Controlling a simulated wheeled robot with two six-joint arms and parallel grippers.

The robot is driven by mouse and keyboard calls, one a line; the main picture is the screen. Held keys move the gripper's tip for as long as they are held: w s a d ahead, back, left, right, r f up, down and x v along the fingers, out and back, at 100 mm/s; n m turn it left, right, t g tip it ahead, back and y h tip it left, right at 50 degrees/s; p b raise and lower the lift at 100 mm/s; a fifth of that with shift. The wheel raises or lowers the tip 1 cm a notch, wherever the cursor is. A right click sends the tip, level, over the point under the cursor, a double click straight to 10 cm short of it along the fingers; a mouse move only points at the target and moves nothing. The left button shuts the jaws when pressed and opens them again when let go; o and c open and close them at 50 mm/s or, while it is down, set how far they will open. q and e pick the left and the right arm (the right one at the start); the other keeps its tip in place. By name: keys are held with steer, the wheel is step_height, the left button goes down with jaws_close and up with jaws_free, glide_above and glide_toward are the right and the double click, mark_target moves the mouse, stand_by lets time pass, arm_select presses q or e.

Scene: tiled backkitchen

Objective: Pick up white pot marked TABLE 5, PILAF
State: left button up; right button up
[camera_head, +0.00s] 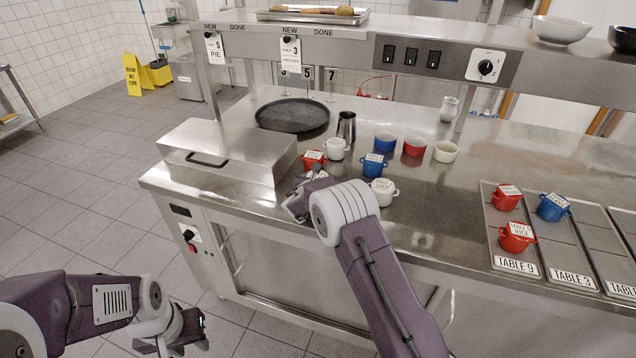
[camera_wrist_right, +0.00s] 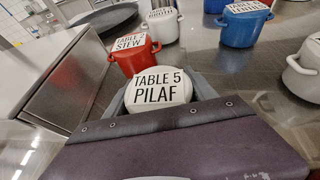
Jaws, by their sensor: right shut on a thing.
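The white pot marked TABLE 5, PILAF (camera_wrist_right: 158,92) is in the right wrist view, between the fingers of my right gripper (camera_wrist_right: 160,100). The gripper is shut on it. Only its labelled lid and a little of its side show; the rest is hidden by the gripper. I cannot tell whether it touches the counter. In the head view my right gripper (camera_head: 308,188) is at the counter's front edge and mostly covers the pot. My left gripper (camera_head: 185,330) hangs low over the floor in front of the counter; its jaw gap is not clear.
A red pot marked STEW (camera_wrist_right: 135,58) stands just behind. A white pot (camera_head: 336,149), a blue pot (camera_head: 374,167) and another white pot (camera_head: 383,192) are close by. A steel box (camera_head: 225,150) is left. Labelled trays with pots (camera_head: 515,262) are at the right.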

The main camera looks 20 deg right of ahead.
steer(key=shift+r, duration=0.1)
steer(key=shift+r, duration=0.3)
step_height(320, 180, up, 3)
steer(key=shift+f, duration=0.1)
steer(key=s+d+r+b, duration=0.2)
steer(key=s+d+r, duration=0.3)
steer(key=d, duration=0.5)
step_height(320, 180, up, 2)
steer(key=shift+s+d+r, duration=0.15)
steer(key=shift+d+r, duration=0.05)
